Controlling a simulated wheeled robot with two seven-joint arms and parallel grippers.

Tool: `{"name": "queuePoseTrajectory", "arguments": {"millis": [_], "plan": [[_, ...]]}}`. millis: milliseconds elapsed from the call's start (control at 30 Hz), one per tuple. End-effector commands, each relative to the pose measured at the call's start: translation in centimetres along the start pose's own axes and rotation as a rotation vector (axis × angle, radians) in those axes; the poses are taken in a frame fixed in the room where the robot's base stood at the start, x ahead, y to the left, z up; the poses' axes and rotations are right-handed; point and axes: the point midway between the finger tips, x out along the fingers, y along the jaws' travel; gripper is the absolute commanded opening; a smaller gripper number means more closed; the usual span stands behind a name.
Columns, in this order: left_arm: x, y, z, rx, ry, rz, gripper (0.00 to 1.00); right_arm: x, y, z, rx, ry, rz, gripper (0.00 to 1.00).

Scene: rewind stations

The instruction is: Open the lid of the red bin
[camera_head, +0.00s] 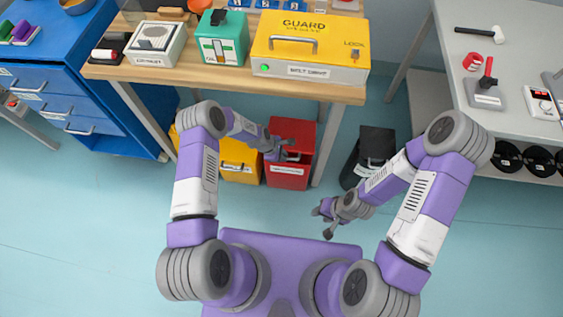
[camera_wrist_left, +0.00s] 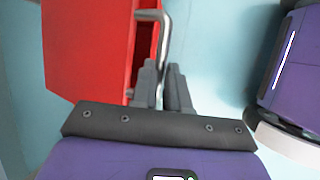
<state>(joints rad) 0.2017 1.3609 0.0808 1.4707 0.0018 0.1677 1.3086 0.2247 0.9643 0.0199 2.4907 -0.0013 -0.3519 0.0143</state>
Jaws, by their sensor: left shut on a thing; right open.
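The red bin (camera_head: 288,176) stands on the floor under the wooden bench, with a pale label on its front. It fills the upper left of the left wrist view (camera_wrist_left: 85,45), where a darker red gap shows beside its panel. How far the lid is raised I cannot tell. My left gripper (camera_head: 290,151) is at the bin's upper part, and its fingers (camera_wrist_left: 161,72) are shut on the grey bar handle (camera_wrist_left: 164,28). My right gripper (camera_head: 326,222) is open and empty above the floor, to the right of and nearer than the bin.
A yellow bin (camera_head: 240,161) stands directly left of the red one, and a black bin (camera_head: 375,148) stands to the right. The floor in front is clear.

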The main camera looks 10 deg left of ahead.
Motion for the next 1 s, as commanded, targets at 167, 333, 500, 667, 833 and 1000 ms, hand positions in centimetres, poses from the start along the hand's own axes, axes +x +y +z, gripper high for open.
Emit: {"name": "queuePoseTrajectory", "arguments": {"millis": [167,333,500,667,833,1000], "plan": [[-3.0,4.0,1.2,0.01,0.005,0.048,0.0,-0.5,-0.2,0.0,0.0,0.0,0.0,0.4],[-4.3,5.5,1.9,0.011,0.003,0.046,0.0,-0.6,-0.2,0.0,0.0,0.0,0.0,0.4],[-5.0,6.4,2.1,0.009,0.003,0.044,0.0,-0.6,-0.2,0.0,0.0,0.0,0.0,0.4],[-5.2,6.6,2.1,0.008,0.004,0.041,0.0,-0.6,-0.2,0.0,0.0,0.0,0.0,0.4],[-5.2,6.5,2.0,0.007,0.006,0.039,0.0,-0.6,-0.2,0.0,0.0,0.0,0.0,0.4],[-5.2,6.5,1.9,0.007,0.007,0.038,0.18,-0.6,-0.2,0.0,0.0,0.0,0.0,0.4]]}}
